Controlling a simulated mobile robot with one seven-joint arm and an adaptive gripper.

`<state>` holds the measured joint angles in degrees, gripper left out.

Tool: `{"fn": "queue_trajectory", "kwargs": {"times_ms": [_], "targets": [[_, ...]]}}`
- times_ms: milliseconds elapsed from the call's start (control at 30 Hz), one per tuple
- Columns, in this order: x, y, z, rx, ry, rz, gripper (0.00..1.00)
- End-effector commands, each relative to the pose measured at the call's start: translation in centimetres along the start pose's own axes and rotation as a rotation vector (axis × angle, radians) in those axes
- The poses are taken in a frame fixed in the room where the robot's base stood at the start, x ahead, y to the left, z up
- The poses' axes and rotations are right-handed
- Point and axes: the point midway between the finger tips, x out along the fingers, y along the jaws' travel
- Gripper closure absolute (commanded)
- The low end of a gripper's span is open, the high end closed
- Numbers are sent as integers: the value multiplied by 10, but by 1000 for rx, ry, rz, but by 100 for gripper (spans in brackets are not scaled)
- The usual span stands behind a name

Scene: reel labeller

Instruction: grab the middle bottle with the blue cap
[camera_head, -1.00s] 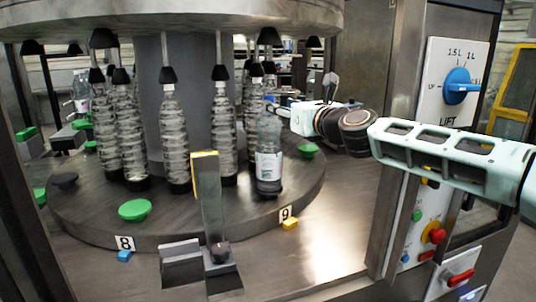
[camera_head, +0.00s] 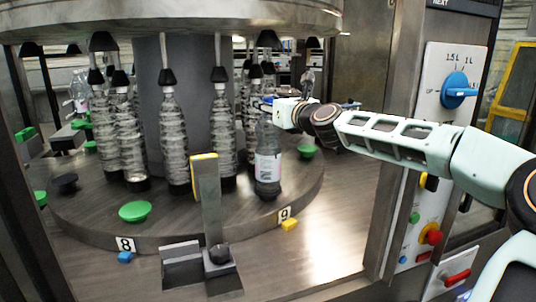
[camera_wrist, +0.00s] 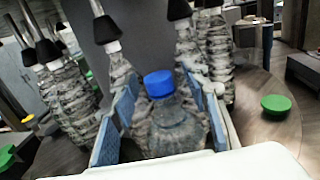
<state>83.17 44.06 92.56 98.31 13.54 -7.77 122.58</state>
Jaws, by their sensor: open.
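The bottle with the blue cap (camera_wrist: 166,125) stands upright between the two blue-padded fingers of my gripper (camera_wrist: 160,90) in the wrist view. Its cap sits near the fingertips, and gaps show between the bottle and the pads. In the head view this clear bottle with a white label (camera_head: 268,167) stands on the round turntable (camera_head: 185,215), near its front right edge by the number 9 tag. My gripper (camera_head: 272,104) is at the bottle's neck there and hides the cap. The gripper is open; no firm contact shows.
Several ribbed clear bottles (camera_head: 174,140) stand behind and left under black cone heads (camera_head: 168,77). Green discs (camera_head: 135,211) lie on the turntable. A yellow-topped post (camera_head: 207,190) stands in front. The control panel (camera_head: 440,130) is at right, behind my arm.

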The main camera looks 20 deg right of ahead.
Motion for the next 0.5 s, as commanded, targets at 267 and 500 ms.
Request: {"fn": "queue_trajectory", "kwargs": {"times_ms": [267,500], "targets": [[1,0,0,0,0,-1,61],[1,0,0,0,0,-1,87]]}}
